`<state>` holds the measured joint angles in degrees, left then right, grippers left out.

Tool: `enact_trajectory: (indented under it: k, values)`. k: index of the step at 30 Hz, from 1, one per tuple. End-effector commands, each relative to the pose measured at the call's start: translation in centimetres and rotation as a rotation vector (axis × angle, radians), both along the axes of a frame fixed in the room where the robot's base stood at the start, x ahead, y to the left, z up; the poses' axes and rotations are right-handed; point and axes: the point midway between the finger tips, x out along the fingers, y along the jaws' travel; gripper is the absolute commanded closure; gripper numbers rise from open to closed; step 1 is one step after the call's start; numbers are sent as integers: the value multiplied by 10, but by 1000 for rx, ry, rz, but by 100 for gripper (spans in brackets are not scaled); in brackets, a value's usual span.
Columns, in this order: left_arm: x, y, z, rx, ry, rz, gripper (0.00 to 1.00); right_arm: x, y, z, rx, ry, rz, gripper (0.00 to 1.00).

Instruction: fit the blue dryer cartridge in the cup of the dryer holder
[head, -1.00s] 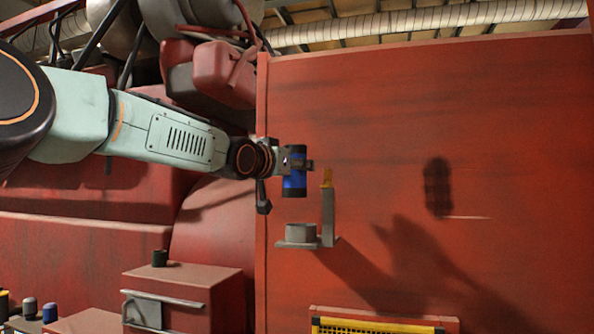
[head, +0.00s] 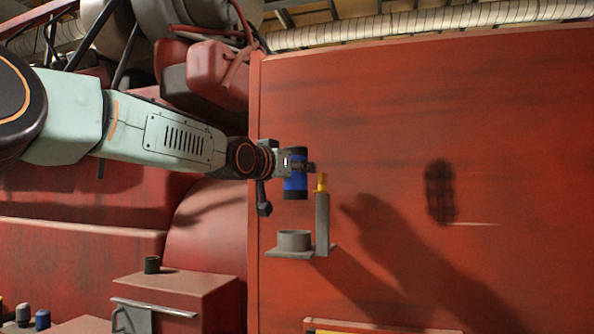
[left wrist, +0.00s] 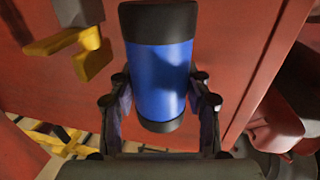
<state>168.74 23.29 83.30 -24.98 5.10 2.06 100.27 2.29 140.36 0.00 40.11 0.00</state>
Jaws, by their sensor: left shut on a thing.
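The blue dryer cartridge (head: 295,184) with black ends is upright in my left gripper (head: 304,167). The gripper is shut around it, and the left wrist view shows the cartridge (left wrist: 160,75) between both fingers (left wrist: 160,103). The dryer holder (head: 323,222) is a grey bracket on the red wall, with a yellow piece (head: 321,182) on top of its post. Its round grey cup (head: 294,240) sits on a flat plate. The cartridge hangs above the cup, apart from it, roughly in line in the head view. My right gripper does not show.
The red wall (head: 520,150) lies behind the holder. A red cabinet (head: 180,290) with a dark cylinder (head: 152,264) on top stands lower left. Several small cylinders stand at the bottom left corner. The space right of the holder is open.

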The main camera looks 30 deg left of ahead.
Motion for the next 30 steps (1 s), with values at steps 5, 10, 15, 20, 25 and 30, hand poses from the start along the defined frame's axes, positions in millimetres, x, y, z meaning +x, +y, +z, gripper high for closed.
enact_trajectory:
  k: [5,10,15,20,25,30]
  values:
    - [-2,0,-3,-1,-2,0,91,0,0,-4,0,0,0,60]
    - [-2,0,-14,-1,-2,0,91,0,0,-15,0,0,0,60]
    - [-1,0,-30,0,-2,0,91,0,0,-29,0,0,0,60]
    - [-1,0,-43,0,-2,0,91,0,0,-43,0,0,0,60]
    - [0,0,-55,0,-2,0,91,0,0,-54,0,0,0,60]
    - [0,0,-58,0,-2,0,91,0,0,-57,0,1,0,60]
